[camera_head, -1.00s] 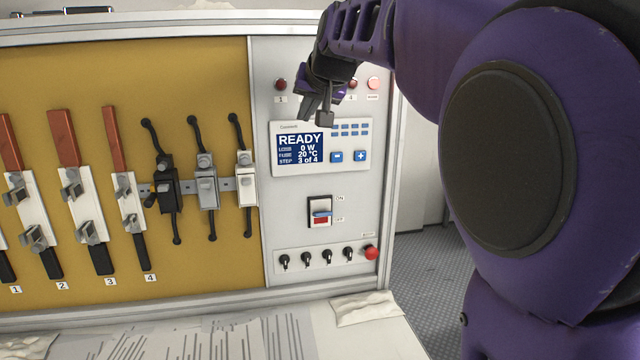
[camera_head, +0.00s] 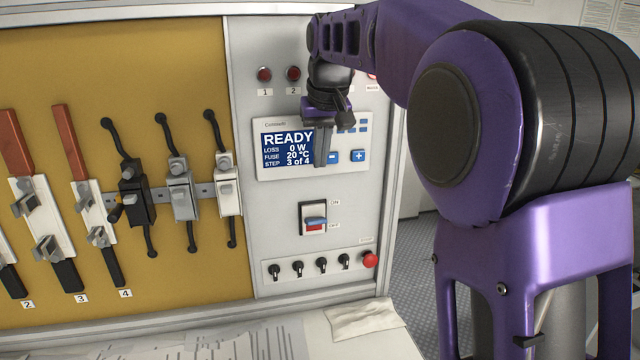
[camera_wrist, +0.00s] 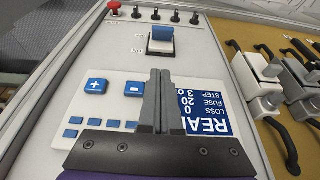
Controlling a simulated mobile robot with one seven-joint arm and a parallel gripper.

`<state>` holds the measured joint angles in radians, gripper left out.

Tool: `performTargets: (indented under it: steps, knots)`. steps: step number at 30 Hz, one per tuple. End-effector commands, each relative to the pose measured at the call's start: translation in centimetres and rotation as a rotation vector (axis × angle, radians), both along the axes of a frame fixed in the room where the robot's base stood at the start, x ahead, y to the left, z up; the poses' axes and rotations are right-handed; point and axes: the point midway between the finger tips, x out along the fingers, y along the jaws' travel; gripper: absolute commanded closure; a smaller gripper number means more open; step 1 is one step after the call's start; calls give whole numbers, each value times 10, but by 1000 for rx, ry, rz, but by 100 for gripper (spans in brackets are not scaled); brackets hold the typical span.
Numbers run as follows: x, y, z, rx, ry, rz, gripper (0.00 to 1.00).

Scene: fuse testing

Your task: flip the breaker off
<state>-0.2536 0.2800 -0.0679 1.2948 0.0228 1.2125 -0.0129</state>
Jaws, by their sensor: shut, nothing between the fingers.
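The breaker switch (camera_head: 314,217) is on the grey control panel, below the display, with ON marked at its upper right and OFF at its lower right. In the wrist view, which is upside down, the switch (camera_wrist: 161,42) shows just beyond my fingertips. My gripper (camera_head: 322,160) is shut and empty, pointing down in front of the display, above the switch and apart from it. The closed fingers (camera_wrist: 158,78) cover part of the display.
The display (camera_head: 286,148) reads READY, step 3 of 4. Below the switch are a row of black knobs (camera_head: 298,268) and a red button (camera_head: 369,259). To the left, fuse holders (camera_head: 180,200) hang on a yellow board. Papers lie on the ledge below.

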Motion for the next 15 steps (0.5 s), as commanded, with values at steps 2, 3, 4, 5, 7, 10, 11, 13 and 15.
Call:
performTargets:
  steps: [2, 3, 4, 5, 7, 10, 11, 13, 15]
  knots:
    - [3, 1, -12, -1, 5, 0, 100]
    - [5, 1, -19, -1, 5, 0, 100]
    - [7, 2, -24, -1, 5, 0, 100]
    - [10, 2, -31, -1, 5, 0, 100]
    - [15, 3, -46, -1, 5, 0, 100]
    - [22, 5, -67, -1, 6, -1, 100]
    - [25, 5, -73, -1, 5, -1, 100]
    - [30, 6, -85, 0, 4, -1, 100]
    - [28, 6, -97, 0, 4, -1, 100]
